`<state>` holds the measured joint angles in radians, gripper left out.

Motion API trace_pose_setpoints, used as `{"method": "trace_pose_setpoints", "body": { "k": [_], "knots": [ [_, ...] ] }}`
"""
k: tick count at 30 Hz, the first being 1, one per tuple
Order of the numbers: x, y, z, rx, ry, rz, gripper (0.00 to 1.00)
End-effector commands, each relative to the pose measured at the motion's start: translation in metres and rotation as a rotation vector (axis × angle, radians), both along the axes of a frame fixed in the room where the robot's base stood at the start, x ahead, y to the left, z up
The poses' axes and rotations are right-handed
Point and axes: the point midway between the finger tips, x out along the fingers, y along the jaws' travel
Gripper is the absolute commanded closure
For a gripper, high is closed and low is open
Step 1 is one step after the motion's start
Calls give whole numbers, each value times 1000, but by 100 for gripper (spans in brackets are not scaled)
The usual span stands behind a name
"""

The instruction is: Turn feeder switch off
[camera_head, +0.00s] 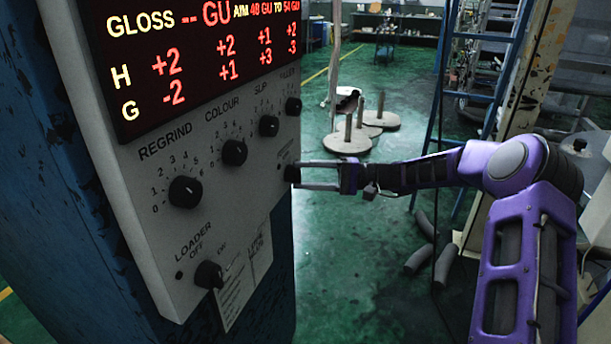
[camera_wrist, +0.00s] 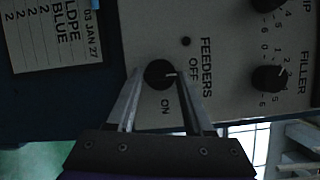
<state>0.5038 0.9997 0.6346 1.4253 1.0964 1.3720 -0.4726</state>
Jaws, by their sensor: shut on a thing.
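The feeder switch (camera_wrist: 158,73) is a round black knob under the word FEEDERS on the grey control panel (camera_wrist: 225,95). Its white pointer mark points right in the wrist view, toward the OFF label; the ON label lies below the knob. My gripper (camera_wrist: 160,78) is shut on the knob, one finger on each side. In the head view, my gripper (camera_head: 300,174) reaches in from the right to the feeder switch (camera_head: 291,173) at the panel's right edge. The small lamp (camera_wrist: 186,41) beside the knob looks dark.
The panel also carries a red-lettered display (camera_head: 190,50), a REGRIND knob (camera_head: 185,192), COLOUR knob (camera_head: 234,152), SLIP knob (camera_head: 269,125), FILLER knob (camera_head: 293,105) and LOADER switch (camera_head: 208,274). A blue ladder (camera_head: 437,110) stands behind my arm.

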Motion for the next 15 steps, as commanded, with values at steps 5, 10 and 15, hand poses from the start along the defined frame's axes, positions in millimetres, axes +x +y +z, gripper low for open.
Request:
{"method": "trace_pose_setpoints", "body": {
  "k": [5,10,15],
  "knots": [
    [1,-1,2,1,-7,-4,100],
    [1,-1,2,1,-7,-4,100],
    [1,-1,2,1,-6,-3,21]
  ]
}}
